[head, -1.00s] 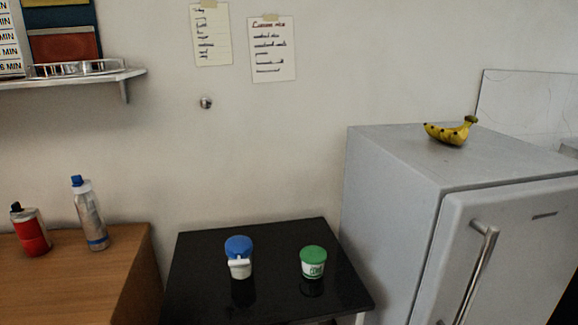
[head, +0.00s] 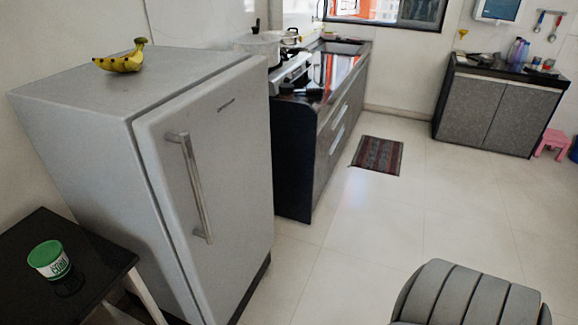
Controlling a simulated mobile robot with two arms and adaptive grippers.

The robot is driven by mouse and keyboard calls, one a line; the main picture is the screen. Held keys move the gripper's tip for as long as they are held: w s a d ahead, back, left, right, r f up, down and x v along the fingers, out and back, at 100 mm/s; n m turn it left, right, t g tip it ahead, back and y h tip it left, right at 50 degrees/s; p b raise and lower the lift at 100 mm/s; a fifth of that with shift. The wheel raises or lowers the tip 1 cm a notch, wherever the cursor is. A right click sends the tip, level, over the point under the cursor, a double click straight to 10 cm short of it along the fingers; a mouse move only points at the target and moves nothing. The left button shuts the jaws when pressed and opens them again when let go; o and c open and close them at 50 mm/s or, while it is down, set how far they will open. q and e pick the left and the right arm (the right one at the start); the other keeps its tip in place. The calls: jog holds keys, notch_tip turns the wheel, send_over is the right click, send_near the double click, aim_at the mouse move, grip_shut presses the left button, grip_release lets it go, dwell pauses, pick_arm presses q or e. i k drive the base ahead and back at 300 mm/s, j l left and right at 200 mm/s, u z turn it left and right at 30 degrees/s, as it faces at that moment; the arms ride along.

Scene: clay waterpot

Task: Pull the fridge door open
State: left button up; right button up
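The grey fridge (head: 100,137) stands at the left of the head view. Its door (head: 235,165) faces right and forward and looks shut against the body. A long metal handle (head: 190,185) runs down the left part of the door, tilted in the picture. Neither of my grippers shows in the head view, and nothing is seen touching the handle.
Bananas (head: 122,58) lie on the fridge top. A black table (head: 95,245) with a green-lidded tub (head: 49,260) stands left of the fridge. A grey ribbed chair (head: 470,295) is at the bottom right. Counters (head: 320,130) stand behind. The tiled floor before the door is clear.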

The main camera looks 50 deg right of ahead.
aim_at(205, 152)
jog(key=z, duration=1.05)
